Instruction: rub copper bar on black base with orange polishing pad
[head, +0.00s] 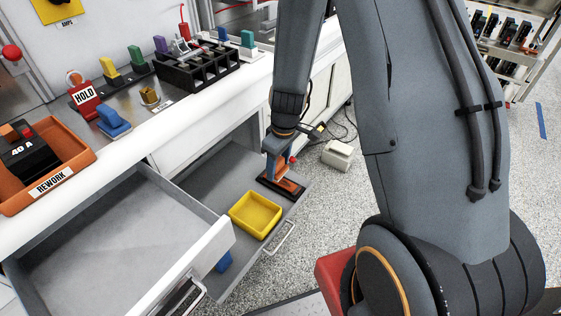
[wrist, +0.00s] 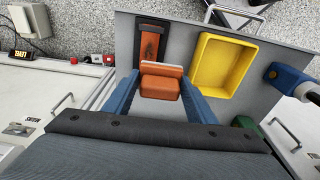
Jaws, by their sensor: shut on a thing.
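My gripper (head: 279,160) reaches down into an open drawer and is shut on the orange polishing pad (wrist: 161,82). In the wrist view the pad sits between my two blue fingers and has a pale strip along its far edge. The copper bar (wrist: 150,45) lies on a black base (wrist: 139,42) on the drawer floor, just beyond the pad in that view. In the head view the bar (head: 293,188) and base show below my gripper. The pad is at the bar's near end and hides part of it; I cannot tell whether they touch.
A yellow tray (head: 255,214) lies beside the base in the same drawer (wrist: 275,95). A blue object (head: 224,262) is also there, partly hidden. Another open drawer (head: 120,240), empty where visible, is at the left. The counter above holds an orange rework tray (head: 75,168) and a black rack (head: 190,78).

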